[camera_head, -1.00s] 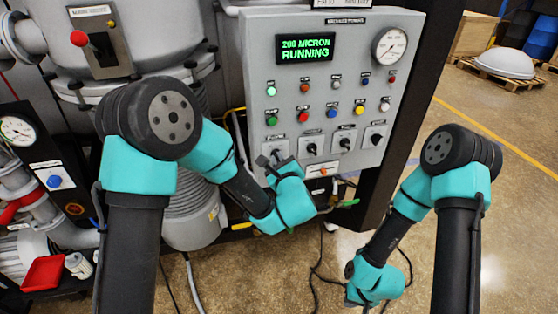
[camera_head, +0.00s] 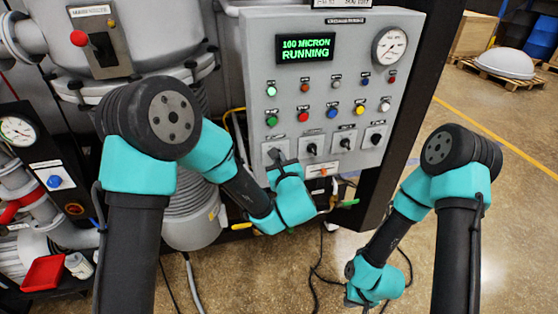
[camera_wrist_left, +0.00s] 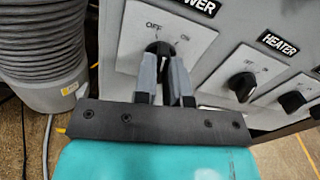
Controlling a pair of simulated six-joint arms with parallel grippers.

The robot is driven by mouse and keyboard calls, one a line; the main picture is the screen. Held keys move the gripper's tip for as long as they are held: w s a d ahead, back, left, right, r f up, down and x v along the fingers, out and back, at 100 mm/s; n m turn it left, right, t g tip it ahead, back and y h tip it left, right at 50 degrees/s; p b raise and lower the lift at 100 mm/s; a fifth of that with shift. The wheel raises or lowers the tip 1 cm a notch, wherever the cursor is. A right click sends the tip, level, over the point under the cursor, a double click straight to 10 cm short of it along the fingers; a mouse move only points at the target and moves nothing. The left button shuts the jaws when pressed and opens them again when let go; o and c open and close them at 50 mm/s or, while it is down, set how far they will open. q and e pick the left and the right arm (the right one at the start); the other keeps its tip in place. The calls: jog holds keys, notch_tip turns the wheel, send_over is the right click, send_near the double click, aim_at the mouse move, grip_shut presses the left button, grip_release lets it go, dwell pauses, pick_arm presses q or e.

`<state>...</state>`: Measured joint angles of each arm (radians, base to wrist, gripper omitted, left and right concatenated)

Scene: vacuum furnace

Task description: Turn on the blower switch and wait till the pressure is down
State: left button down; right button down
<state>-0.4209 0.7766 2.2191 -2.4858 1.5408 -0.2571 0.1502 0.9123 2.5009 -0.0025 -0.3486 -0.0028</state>
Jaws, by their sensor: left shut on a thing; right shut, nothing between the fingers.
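The blower switch is a black knob (camera_wrist_left: 157,47) on a pale plate marked OFF and ON in the left wrist view; its label is partly cut off. My left gripper (camera_wrist_left: 166,72) is shut on this knob, one grey finger on each side. In the head view the left gripper (camera_head: 279,157) is at the leftmost plate of the lower switch row. The knob's exact pointing is hard to tell behind the fingers. The green display (camera_head: 306,48) reads 100 MICRON RUNNING. My right gripper (camera_head: 364,300) is shut and empty, low over the floor, partly cut off.
The control panel (camera_head: 258,75) carries coloured buttons, a round gauge (camera_head: 391,46) and more knobs to the right, including the heater knob (camera_wrist_left: 242,86). A ribbed grey hose (camera_wrist_left: 40,45) stands left of the panel. Open floor lies to the right.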

pick_arm(q)
jog(key=shift+m, duration=3.9)
jog(key=c, duration=1.2)
grip_release()
jog(key=shift+s, duration=0.1)
jog(key=v, duration=1.7)
jog(key=shift+s, duration=0.1)
